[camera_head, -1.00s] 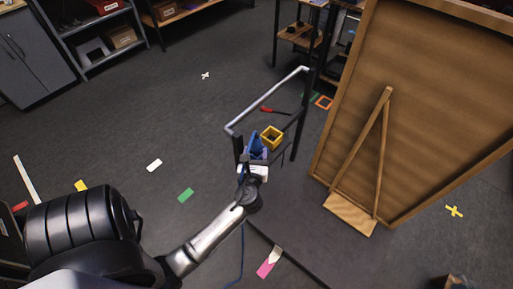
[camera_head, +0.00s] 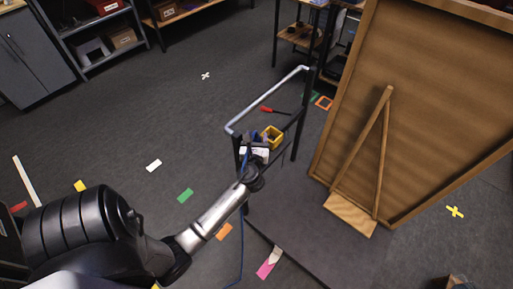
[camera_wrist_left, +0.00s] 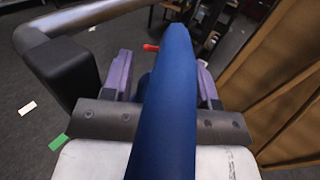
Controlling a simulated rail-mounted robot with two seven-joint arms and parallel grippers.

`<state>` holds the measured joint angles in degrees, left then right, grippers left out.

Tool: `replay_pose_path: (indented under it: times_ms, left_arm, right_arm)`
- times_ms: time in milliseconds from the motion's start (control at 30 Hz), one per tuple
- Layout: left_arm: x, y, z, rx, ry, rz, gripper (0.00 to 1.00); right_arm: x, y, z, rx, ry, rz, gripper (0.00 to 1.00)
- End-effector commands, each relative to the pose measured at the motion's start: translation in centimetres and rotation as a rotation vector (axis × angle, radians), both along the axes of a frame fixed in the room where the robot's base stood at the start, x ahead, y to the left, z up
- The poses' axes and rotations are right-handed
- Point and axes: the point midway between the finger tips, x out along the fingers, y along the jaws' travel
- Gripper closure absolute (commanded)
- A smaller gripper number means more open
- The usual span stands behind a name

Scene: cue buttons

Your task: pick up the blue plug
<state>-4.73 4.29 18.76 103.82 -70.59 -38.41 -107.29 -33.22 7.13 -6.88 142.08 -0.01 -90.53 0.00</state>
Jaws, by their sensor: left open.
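A long blue shape (camera_wrist_left: 168,100) fills the middle of the left wrist view, running between my left gripper's two purple fingers; I cannot tell how much of it is the plug and how much its cable. A blue cable (camera_head: 242,245) hangs to the floor in the head view. My left gripper (camera_head: 256,138) is open at the frame's near side, just left of the yellow container. Its hand hides most of the plug in the head view. My right gripper is not in view.
A yellow open container (camera_head: 272,137) is close beside my left gripper. A grey rail (camera_head: 265,100) on a dark frame runs behind it, with a red-handled tool (camera_head: 268,109) near. A large wooden board (camera_head: 420,110) leans at the right. Open floor lies left.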

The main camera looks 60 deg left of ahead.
Motion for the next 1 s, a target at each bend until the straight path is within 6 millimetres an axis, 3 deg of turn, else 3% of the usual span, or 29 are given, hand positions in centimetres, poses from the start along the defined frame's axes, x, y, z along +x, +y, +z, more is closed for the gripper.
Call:
replay_pose_path:
  times_ms: [67, 600, 1000]
  left_arm:
    - [-0.03, -0.02, -0.01, 0.000, 0.000, 0.000, 0.48]
    - [-0.04, -0.03, 0.01, 0.000, 0.000, 0.000, 1.00]
    - [0.00, -0.05, 0.71, 0.001, -0.001, 0.000, 1.00]
  right_arm:
    - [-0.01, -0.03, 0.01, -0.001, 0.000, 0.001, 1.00]
    - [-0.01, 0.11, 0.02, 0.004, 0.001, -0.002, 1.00]
    - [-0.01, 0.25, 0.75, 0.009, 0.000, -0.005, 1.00]
